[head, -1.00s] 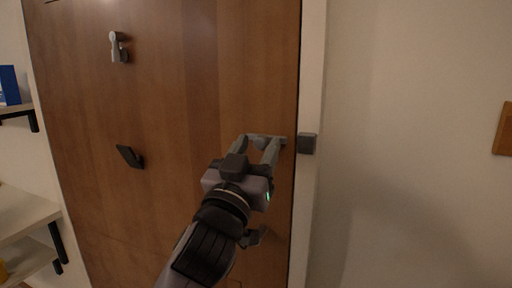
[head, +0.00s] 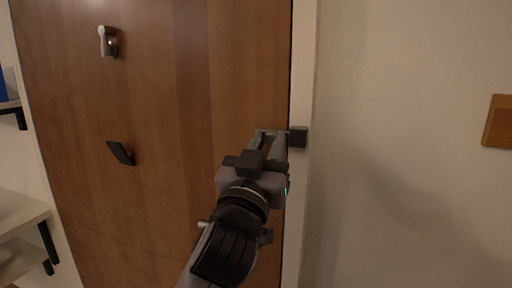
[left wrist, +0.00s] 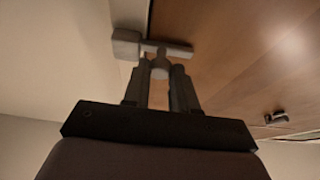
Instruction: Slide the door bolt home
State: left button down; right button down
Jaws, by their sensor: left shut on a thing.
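The door bolt is a grey bar (head: 285,131) with a round knob, mounted near the right edge of the brown wooden door. Its dark square receiver block (head: 299,136) sits on the white frame. My left gripper (head: 268,141) is shut on the bolt's knob. In the left wrist view, the knob (left wrist: 160,68) is between the fingertips, and the bar (left wrist: 180,51) meets the block (left wrist: 126,42). How deep the bar sits inside the block is hidden. My right gripper is not in view.
Shelves (head: 20,215) stand at the left. A wooden plate (head: 498,122) is on the bare right wall. The space in front of that wall is clear.

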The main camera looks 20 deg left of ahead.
pick_arm(q)
jog(key=shift+d, duration=0.2)
jog(key=c, duration=1.2)
grip_release()
jog(key=shift+o, duration=1.4)
jog(key=shift+d, duration=0.2)
jog(key=shift+a, duration=0.1)
jog(key=b+v, duration=0.2)
jog(key=v, duration=0.5)
jog(key=shift+s, duration=0.1)
